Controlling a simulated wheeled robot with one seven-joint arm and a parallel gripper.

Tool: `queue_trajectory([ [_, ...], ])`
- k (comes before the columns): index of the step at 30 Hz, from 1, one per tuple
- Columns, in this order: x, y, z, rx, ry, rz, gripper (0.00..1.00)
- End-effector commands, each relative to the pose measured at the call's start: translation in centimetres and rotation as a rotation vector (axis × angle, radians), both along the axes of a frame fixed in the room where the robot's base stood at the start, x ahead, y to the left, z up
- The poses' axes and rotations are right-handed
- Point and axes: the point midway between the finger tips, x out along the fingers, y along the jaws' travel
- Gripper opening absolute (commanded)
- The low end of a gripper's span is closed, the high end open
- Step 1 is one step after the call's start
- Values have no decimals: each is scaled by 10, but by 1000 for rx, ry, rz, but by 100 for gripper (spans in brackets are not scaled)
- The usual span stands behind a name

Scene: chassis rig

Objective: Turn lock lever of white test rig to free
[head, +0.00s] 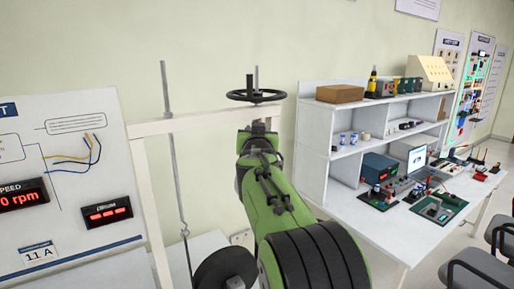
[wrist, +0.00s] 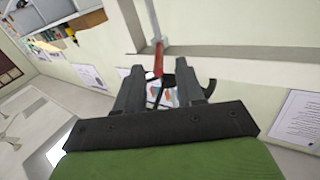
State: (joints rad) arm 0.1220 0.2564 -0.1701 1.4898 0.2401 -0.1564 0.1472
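The white test rig frame (head: 205,121) stands at the left of the head view. A black handwheel (head: 256,96) sits on its top beam. My gripper (head: 258,132) is at the beam's right end, just below the handwheel; its fingers are hard to make out there. In the wrist view my gripper (wrist: 159,73) has its two dark fingers apart. A red grip (wrist: 158,61), seemingly the lock lever, shows between and just beyond the fingertips, joined to a pale rod. I cannot tell whether a finger touches it. The lever is not visible in the head view.
A panel (head: 60,200) with red displays stands at the left. A thin rod (head: 174,150) and a dark disc (head: 225,270) hang in the frame. A white shelf unit (head: 345,150) and workbench (head: 400,232) with electronics stand at the right, with chairs (head: 480,272) in front.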

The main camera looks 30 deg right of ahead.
Motion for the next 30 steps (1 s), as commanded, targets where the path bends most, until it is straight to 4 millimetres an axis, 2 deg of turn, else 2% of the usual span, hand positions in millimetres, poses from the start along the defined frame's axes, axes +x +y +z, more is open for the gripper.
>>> queue_trajectory([
  [1,-14,10,-5,1,-4,6,38],
  [6,-56,34,-6,1,-4,6,38],
  [9,-78,47,-5,1,-2,5,38],
  [13,-98,58,-4,2,-1,3,38],
  [18,-106,62,-3,1,2,2,38],
  [30,-105,62,-3,1,2,1,38],
])
